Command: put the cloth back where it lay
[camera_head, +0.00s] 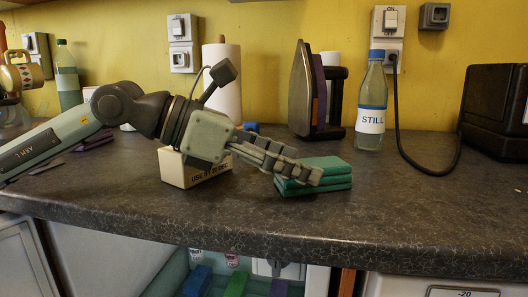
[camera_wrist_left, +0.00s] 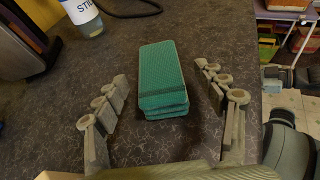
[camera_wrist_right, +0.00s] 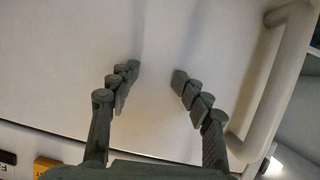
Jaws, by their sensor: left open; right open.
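A folded green cloth (camera_head: 318,177) lies on the dark worktop, in a flat stack of layers. My left gripper (camera_head: 298,178) is at the cloth's left side in the head view. In the left wrist view the cloth (camera_wrist_left: 163,80) lies between the spread fingers of the left gripper (camera_wrist_left: 163,88), with a gap on both sides. My right gripper (camera_wrist_right: 152,78) is open and empty in the right wrist view, in front of a plain white surface. The right gripper is not in the head view.
A cream box (camera_head: 190,168) stands behind my left wrist. An iron (camera_head: 308,95), a bottle labelled STILL (camera_head: 371,105) and a paper roll (camera_head: 222,80) stand behind the cloth. A black appliance (camera_head: 495,110) is at right. The worktop (camera_head: 420,205) right of the cloth is clear.

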